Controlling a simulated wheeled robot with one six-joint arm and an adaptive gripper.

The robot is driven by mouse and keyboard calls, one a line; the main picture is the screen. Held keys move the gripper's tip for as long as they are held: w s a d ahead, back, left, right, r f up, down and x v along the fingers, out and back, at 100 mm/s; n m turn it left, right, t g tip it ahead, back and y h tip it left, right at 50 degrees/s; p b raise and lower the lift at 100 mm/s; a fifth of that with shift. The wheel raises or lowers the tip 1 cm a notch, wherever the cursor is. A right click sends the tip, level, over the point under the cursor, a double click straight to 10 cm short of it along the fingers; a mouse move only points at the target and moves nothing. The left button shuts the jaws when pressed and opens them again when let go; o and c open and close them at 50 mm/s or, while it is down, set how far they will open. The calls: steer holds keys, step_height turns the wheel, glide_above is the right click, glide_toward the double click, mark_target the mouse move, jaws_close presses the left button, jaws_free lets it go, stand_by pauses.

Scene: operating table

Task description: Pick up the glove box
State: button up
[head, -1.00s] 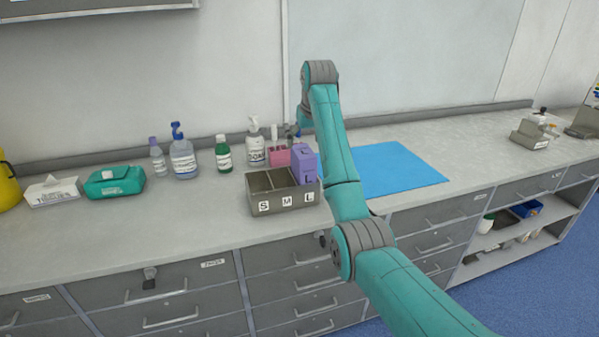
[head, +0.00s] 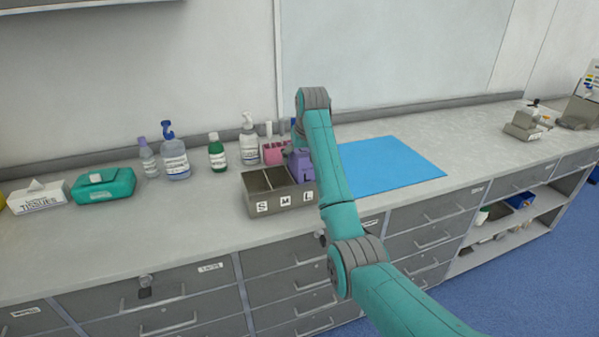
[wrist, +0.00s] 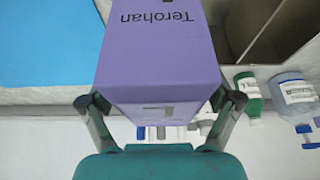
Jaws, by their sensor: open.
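The purple glove box (head: 299,165) stands in the right compartment, marked L, of the grey three-part holder (head: 262,207) on the counter. My arm partly hides it in the head view. In the wrist view the purple box (wrist: 160,60) fills the middle, with the word "Terohan" upside down on it. My gripper (wrist: 162,102) is open, with one finger on each side of the box's near end. I cannot tell whether the fingers touch it. In the head view my gripper is mostly hidden behind the arm, close to the box.
Behind the holder stand a pink container (head: 274,152), a white soap bottle (head: 249,145) and a green bottle (head: 217,155). A blue mat (head: 390,165) lies to the right. A teal wipes pack (head: 104,186) and a tissue box (head: 38,198) are at left. The counter front is clear.

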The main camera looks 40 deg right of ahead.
steer(key=shift+f, duration=0.3)
stand_by(0.4)
jaws_close()
stand_by(0.3)
steer(key=shift+r, duration=0.15)
